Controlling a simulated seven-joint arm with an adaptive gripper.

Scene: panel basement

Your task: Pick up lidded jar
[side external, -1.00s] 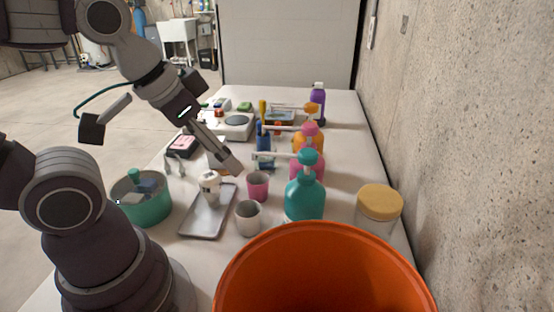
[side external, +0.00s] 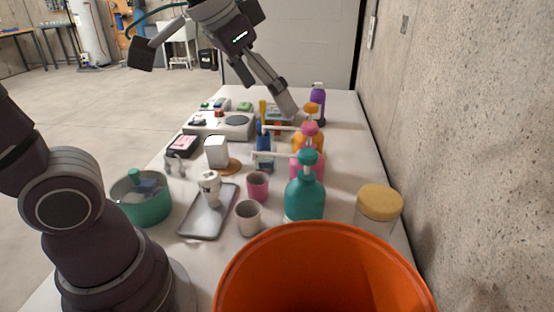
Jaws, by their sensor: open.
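The lidded jar (side external: 379,210) stands upright at the right side of the table, near the concrete wall. It has a clear body and a tan-yellow lid, and its lower part is hidden behind the orange bucket's rim. My gripper (side external: 290,110) is up and further back over the table, near the pump bottles and well apart from the jar. It holds nothing that I can see.
A large orange bucket (side external: 322,270) is in front of the jar. A teal pump bottle (side external: 304,195) stands left of it, with pink and orange bottles behind. A grey tray (side external: 208,222), a pink cup (side external: 257,186) and a green pot (side external: 148,208) are further left.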

